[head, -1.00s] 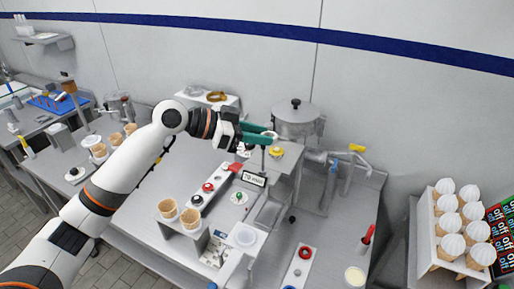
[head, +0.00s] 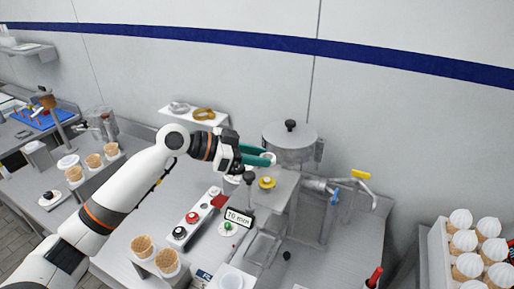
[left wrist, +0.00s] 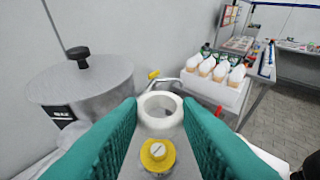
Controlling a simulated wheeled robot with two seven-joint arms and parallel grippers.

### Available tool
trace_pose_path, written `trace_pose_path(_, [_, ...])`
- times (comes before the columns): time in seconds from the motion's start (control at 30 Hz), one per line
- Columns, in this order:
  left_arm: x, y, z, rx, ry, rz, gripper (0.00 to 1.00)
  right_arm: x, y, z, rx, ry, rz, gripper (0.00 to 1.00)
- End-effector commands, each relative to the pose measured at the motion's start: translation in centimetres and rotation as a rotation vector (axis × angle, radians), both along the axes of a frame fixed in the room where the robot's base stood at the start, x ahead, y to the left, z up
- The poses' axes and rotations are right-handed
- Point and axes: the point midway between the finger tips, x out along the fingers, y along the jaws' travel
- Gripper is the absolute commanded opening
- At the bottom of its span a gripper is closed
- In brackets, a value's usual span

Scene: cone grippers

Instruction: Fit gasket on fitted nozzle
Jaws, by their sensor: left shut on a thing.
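My left gripper (head: 258,156), with green fingers, is shut on a white ring, the gasket (head: 268,158). It also shows in the left wrist view (left wrist: 160,127), held between the fingertips with its hole facing the camera. In the left wrist view the yellow knob (left wrist: 158,155) lies just below the ring. I cannot make out the fitted nozzle. My right gripper is in neither view.
A steel pot (head: 290,137) with a black-knobbed lid stands behind the machine. A tap with a yellow handle (head: 361,174) is to its right. A white shelf (head: 190,120) holds two rings. Cones (head: 143,245) stand in front and a rack of filled cones (head: 462,240) at right.

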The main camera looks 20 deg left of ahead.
Motion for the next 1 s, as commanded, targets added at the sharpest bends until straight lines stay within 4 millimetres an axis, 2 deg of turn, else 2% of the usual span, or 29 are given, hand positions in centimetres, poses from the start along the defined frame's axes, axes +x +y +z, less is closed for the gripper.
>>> trace_pose_path(0.17, [0.0,0.0,-0.4,-0.001,-0.001,0.001,0.10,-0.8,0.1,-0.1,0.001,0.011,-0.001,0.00])
trace_pose_path(0.57, [0.0,0.0,-0.6,-0.004,-0.002,0.002,0.10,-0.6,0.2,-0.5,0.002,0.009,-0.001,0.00])
trace_pose_path(1.0, [0.0,0.0,-3.7,-0.004,-0.002,0.002,0.10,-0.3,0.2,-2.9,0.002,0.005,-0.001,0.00])
